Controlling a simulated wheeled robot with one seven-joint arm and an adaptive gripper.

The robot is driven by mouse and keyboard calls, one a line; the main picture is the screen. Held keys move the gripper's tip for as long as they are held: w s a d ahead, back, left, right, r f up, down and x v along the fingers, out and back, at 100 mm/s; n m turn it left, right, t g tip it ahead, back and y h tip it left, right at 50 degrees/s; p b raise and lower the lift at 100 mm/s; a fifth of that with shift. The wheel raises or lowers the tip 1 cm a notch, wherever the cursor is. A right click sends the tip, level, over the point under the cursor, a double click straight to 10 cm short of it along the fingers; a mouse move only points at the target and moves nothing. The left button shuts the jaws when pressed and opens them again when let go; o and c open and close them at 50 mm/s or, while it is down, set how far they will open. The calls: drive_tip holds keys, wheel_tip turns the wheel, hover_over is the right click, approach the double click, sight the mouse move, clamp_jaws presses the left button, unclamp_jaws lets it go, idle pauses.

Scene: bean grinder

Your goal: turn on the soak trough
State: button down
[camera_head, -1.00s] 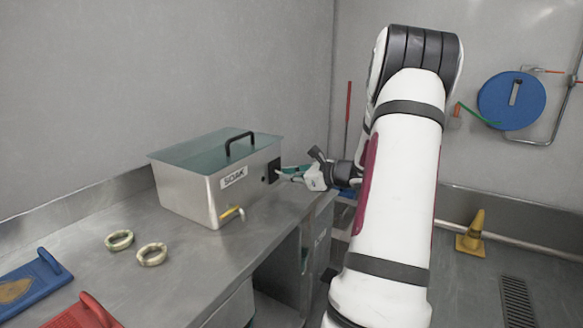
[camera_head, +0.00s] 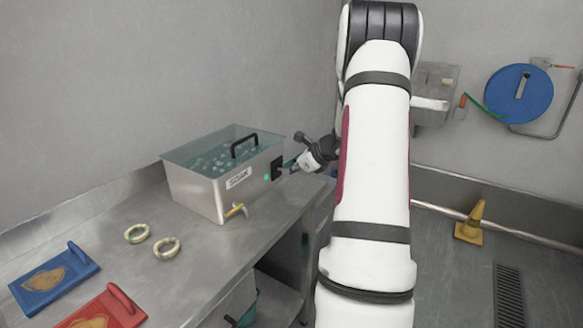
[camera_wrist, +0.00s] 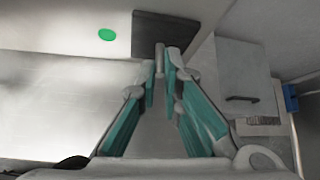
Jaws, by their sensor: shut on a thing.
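The soak trough (camera_head: 195,192) is a steel box with a clear lid, a black handle, a "SOAK" label and a yellow-handled tap (camera_head: 236,210). Bubbles show in the liquid under its lid. A green light (camera_head: 266,177) glows on its right side, and it also shows in the wrist view (camera_wrist: 107,34). Beside it is a dark switch panel (camera_wrist: 170,33) with a small grey lever (camera_wrist: 159,57) sticking out. My gripper (camera_head: 287,169) is at this panel, its teal-padded fingers (camera_wrist: 160,78) shut on the lever. The fingers partly hide the lever.
Two pale rings (camera_head: 137,233) lie on the steel counter, with a blue board (camera_head: 52,283) and a red board (camera_head: 108,308) at front left. A yellow cone (camera_head: 472,222) stands on the floor. A blue hose reel (camera_head: 519,95) hangs at right.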

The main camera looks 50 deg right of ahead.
drive_tip(key=c, duration=1.8)
unclamp_jaws()
drive_tip(key=shift+o, duration=0.2)
drive_tip(key=v, duration=1.2)
